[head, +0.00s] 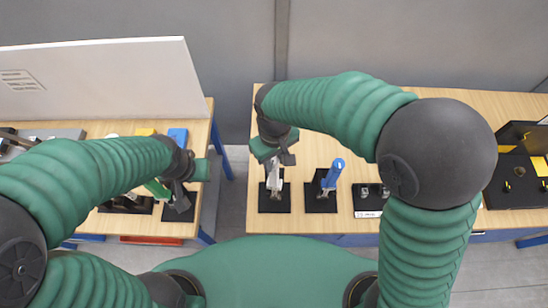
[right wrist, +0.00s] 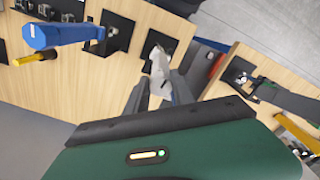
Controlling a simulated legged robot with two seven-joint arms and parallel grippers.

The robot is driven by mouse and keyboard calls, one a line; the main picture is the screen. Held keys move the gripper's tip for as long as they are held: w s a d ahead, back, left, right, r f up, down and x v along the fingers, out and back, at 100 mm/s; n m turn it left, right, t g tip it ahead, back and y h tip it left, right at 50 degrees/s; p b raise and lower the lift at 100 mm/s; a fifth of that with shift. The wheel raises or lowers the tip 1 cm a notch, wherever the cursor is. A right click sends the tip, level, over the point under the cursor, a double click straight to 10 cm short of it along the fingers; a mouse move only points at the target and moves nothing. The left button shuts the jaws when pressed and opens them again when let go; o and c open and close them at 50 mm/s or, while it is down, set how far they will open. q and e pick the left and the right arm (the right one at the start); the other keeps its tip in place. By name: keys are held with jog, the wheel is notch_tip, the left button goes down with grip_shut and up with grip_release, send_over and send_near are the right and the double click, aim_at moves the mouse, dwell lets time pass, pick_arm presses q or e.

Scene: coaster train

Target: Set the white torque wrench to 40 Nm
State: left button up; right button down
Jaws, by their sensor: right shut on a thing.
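The white torque wrench (head: 274,180) stands upright on a black square base near the left end of the right-hand table. My right gripper (head: 276,158) is above it and shut on its upper part. In the right wrist view the wrench (right wrist: 159,68) shows between the fingers (right wrist: 158,90) of this gripper. Its scale cannot be read in either view. My left gripper (head: 178,192) is over the left-hand table, far from the white wrench; its jaw state is unclear.
A blue wrench (head: 332,174) stands on its own black base right of the white one. A low black holder (head: 368,208) and a black case (head: 516,180) are further right. A gap of floor (head: 231,190) separates the tables. A white panel (head: 100,80) stands behind the left table.

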aim_at(274, 162)
dwell(0.6)
jog(key=c, duration=1.1)
grip_release()
jog(key=shift+r, duration=0.1)
jog(key=shift+r, duration=0.25)
notch_tip(274, 162, up, 16)
jog(key=b, duration=0.3)
